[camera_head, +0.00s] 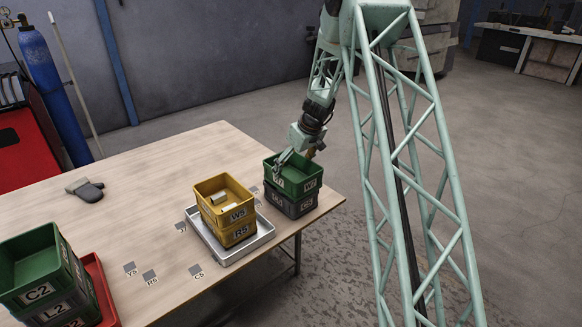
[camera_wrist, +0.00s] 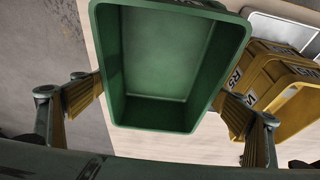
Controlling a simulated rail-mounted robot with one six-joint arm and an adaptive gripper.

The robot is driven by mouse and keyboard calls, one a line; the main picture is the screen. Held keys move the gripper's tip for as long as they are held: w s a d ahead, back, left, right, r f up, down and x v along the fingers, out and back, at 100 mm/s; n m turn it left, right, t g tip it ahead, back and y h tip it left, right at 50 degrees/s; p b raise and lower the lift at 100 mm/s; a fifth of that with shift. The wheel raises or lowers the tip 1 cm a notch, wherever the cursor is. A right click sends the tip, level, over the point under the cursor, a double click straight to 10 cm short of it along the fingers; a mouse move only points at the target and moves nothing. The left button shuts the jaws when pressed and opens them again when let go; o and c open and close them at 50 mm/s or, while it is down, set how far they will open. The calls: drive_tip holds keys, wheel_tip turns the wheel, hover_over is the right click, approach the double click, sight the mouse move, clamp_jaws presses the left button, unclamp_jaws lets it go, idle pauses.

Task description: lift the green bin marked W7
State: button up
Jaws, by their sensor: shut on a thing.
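The green bin marked W7 (camera_head: 309,184) sits at the right end of the table, directly above a dark grey bin (camera_head: 292,205) whose label is hard to read. In the head view they look stacked, and I cannot make out a gap. In the wrist view the green bin (camera_wrist: 157,100) is seen from above, upright and empty. My gripper (camera_head: 296,161) is shut on it, with one finger against each of two opposite outer walls. The grey bin is hidden below it in the wrist view.
Yellow bins (camera_head: 225,212), the upper marked W5, stand on a metal tray (camera_head: 262,238) just left. The table's right edge is close.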

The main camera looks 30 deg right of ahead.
sight(301, 187)
drive_tip(key=s+b, duration=0.1)
drive_tip(key=s, duration=0.3)
drive_tip(key=s+a+r, duration=0.1)
drive_tip(key=s, duration=0.3)
drive_tip(key=s+a+b, duration=0.1)
drive_tip(key=s, duration=0.4)
drive_tip(key=shift+a+r+b, duration=0.15)
drive_tip(key=shift+b, duration=0.2)
